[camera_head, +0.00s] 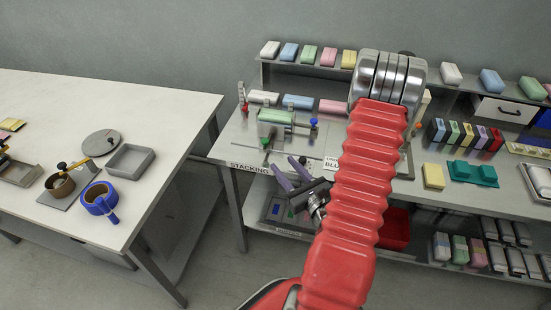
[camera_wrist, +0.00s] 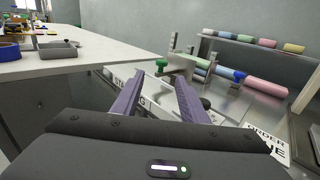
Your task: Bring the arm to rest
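My gripper (camera_head: 284,164) has two purple fingers and hangs in front of the workbench, just below the fixture near the "STACKING" label. Its fingers stand apart with nothing between them; this gap also shows in the wrist view (camera_wrist: 159,79). My red ribbed arm rises in the middle of the head view, bends at a metal joint, and covers part of the bench. The grey fixture (camera_wrist: 180,66) with green and blue knobs is ahead of the fingers in the wrist view, apart from them.
The workbench (camera_head: 235,143) carries colored packs and a teal holder (camera_head: 472,174). A shelf of packs runs behind it. A red bin (camera_head: 396,232) is underneath. A white table (camera_head: 165,112) at left holds a grey tray (camera_head: 130,160) and blue tape (camera_head: 97,197). Floor shows between the tables.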

